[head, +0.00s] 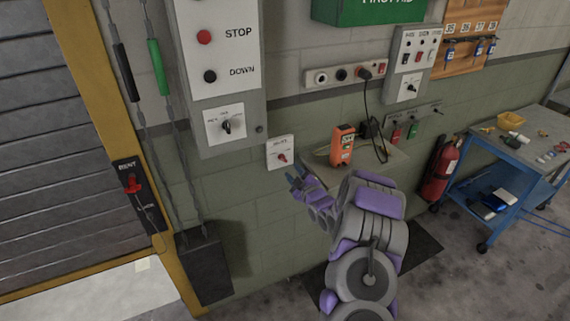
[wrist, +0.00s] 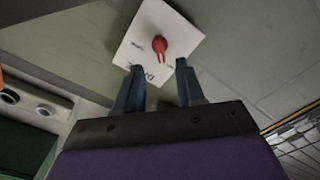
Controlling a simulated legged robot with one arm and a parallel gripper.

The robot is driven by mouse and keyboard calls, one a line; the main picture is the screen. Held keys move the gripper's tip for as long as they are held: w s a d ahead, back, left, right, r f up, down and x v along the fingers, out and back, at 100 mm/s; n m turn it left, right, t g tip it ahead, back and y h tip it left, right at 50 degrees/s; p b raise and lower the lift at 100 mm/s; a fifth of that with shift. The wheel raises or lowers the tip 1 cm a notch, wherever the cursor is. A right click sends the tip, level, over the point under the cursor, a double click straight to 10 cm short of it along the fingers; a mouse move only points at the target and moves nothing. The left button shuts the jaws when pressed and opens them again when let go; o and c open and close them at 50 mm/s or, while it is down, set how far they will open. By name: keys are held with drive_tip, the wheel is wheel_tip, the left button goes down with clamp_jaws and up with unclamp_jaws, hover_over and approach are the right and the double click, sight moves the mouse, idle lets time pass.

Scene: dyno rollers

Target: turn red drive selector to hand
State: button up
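The red drive selector (head: 282,157) is a small red knob on a white square plate (head: 274,149) on the wall, below and right of the large grey control box. In the wrist view the red knob (wrist: 159,45) sits on its tilted white plate (wrist: 179,20), just beyond my fingertips. My gripper (head: 297,176) is close to the plate, in front of it and slightly low. In the wrist view my gripper (wrist: 157,68) is open, its two blue fingers apart with nothing between them. The plate's lettering is too small and blurred to read fully.
A grey control box (head: 222,80) with a black selector (head: 228,125) hangs up and left. A red lever switch (head: 132,184) is on the yellow door frame. An orange handheld device (head: 342,145) stands on a small shelf (head: 385,160) right of the plate. A fire extinguisher (head: 440,170) stands farther right.

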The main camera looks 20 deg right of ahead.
sight(285, 161)
drive_tip(key=shift+w+a+b, duration=0.15)
drive_tip(key=shift+w+b, duration=0.4)
drive_tip(key=shift+w, duration=3.4)
clamp_jaws()
